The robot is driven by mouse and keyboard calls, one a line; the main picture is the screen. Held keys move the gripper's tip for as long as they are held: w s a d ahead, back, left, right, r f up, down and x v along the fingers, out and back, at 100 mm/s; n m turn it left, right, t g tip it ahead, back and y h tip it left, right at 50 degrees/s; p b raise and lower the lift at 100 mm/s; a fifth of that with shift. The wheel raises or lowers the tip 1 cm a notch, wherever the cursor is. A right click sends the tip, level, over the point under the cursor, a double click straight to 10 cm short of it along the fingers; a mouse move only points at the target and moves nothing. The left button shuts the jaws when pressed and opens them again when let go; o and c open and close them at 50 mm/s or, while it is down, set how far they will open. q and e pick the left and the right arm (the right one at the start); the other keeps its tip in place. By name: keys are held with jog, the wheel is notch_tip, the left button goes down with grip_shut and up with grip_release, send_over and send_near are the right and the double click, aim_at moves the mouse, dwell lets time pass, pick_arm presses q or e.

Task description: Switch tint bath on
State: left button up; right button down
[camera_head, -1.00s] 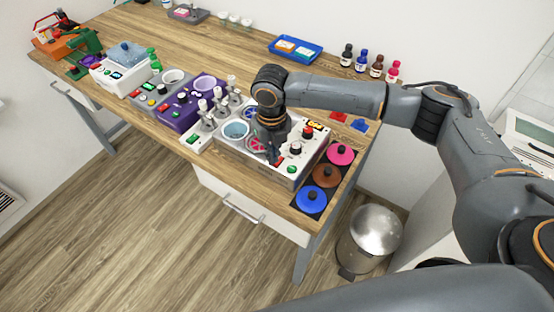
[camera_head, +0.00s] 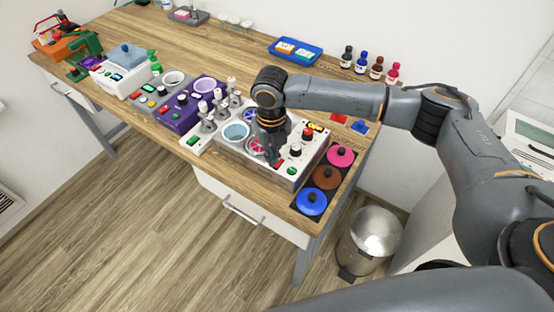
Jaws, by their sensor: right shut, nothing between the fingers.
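The tint bath is a white box (camera_head: 306,158) at the front right of the wooden table, with round wells in its top. One well (camera_head: 236,131) holds pale blue liquid, and another with a pink wheel shape is partly behind my gripper. On its right side are red-topped and black-topped knobs (camera_head: 295,149), a small display with lit orange marks (camera_head: 316,127) and a green button (camera_head: 292,171). My right gripper (camera_head: 274,162) points down over the front of the panel, shut and empty, with its tips close to a small red part (camera_head: 281,162). I cannot tell whether they touch. My left gripper is out of view.
Pink (camera_head: 340,155), brown (camera_head: 326,177) and blue (camera_head: 311,201) lids lie right of the bath. Upright metal-topped holders (camera_head: 220,103) and a purple unit (camera_head: 190,111) stand left. Bottles (camera_head: 362,62) and a blue tray (camera_head: 295,51) are behind.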

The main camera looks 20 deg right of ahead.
aim_at(273, 168)
jog(key=shift+f+b, duration=0.4)
jog(key=shift+f, duration=0.65)
dwell(0.6)
notch_tip(273, 168, up, 7)
jog(key=p, duration=0.7)
dwell(0.6)
